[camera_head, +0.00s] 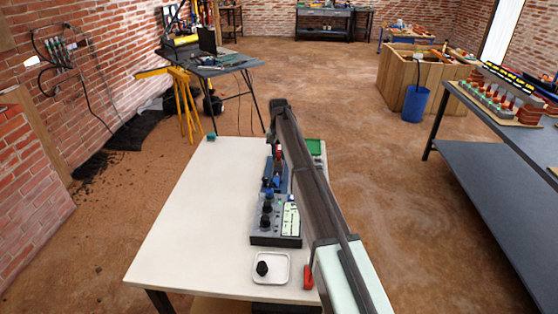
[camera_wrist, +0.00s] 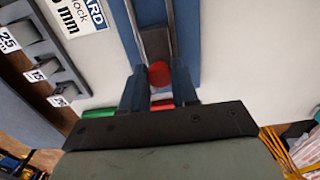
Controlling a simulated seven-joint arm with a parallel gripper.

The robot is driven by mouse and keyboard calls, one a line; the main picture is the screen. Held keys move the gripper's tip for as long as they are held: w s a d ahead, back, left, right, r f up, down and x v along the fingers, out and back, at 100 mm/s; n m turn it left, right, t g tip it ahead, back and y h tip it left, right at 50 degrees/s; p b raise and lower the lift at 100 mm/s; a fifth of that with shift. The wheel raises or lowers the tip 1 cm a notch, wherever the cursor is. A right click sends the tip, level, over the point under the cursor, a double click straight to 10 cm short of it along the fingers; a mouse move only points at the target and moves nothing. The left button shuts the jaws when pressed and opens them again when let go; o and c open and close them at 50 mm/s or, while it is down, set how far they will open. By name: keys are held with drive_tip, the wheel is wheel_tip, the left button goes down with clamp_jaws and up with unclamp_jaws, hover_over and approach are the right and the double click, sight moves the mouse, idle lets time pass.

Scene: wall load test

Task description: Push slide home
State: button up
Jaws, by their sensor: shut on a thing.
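In the wrist view a dark grey slide (camera_wrist: 156,42) lies in a blue channel (camera_wrist: 188,30) on a pale surface. A red round knob (camera_wrist: 161,75) is at its near end. My gripper (camera_wrist: 160,80) has its two blue-grey fingers on either side of the knob, shut on it. In the head view the grey test unit (camera_head: 275,240) stands on the white table, with dark knobs and a pale label. My arm crosses in front of its right side and hides much of the slide area and the fingers.
A white tray (camera_head: 283,278) with a black knob (camera_head: 262,268) sits at the table's front. A red block (camera_head: 308,277) is beside it, and a green piece (camera_head: 314,147) lies at the back right. The left part of the white table (camera_head: 190,230) is clear.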

sight(278, 165)
drive_tip(key=shift+s, duration=1.65)
drive_tip(key=o, duration=0.7)
drive_tip(key=shift+o, duration=0.2)
drive_tip(key=shift+r, duration=0.15)
wheel_tip(278, 165, up, 7)
idle(0.6)
